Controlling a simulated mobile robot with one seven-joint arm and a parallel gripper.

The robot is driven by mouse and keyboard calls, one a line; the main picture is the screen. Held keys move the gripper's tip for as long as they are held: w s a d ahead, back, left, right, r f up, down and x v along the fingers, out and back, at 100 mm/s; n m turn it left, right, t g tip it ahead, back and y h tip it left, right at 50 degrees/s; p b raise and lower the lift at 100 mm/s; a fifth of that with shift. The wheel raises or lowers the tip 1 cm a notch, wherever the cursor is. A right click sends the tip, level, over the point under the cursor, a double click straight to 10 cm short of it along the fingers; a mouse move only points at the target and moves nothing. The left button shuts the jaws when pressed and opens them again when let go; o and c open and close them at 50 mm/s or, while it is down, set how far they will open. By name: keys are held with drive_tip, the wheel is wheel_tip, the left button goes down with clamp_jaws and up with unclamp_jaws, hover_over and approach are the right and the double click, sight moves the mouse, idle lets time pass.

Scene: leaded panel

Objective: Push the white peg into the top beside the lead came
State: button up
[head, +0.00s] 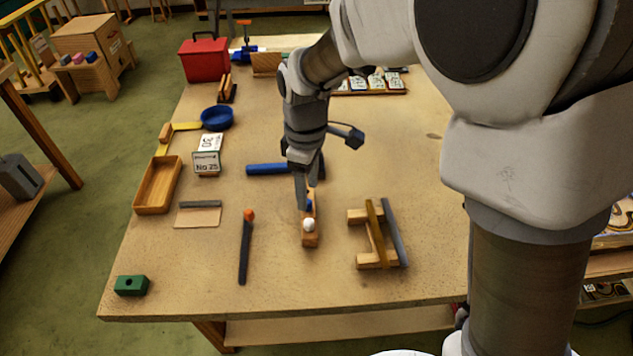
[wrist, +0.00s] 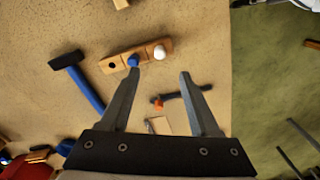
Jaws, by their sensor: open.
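The white peg (head: 309,224) shows its round top at the near end of a small wooden block (head: 310,240). In the wrist view the white peg (wrist: 159,52) sits in the block, beside a blue peg (wrist: 133,60) and a dark empty hole. My gripper (wrist: 160,72) is open and empty. Its fingertips are apart, and the white peg shows between and beyond them. In the head view my gripper (head: 305,198) is over the block and hides part of it. A grey strip (head: 393,232), possibly the lead came, lies across a wooden rack (head: 375,261).
A blue-handled hammer (head: 268,168) lies behind the block. A dark bar with an orange end (head: 245,250) lies left of it. Another grey strip (head: 200,204) lies by a pale card (head: 198,217). A green holed block (head: 131,285) is near the front edge. Bare benchtop lies between them.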

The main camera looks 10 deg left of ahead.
sight(309, 221)
wheel_tip(309, 221, down, 10)
drive_tip(key=shift+f, duration=0.2)
clamp_jaws()
idle(0.8)
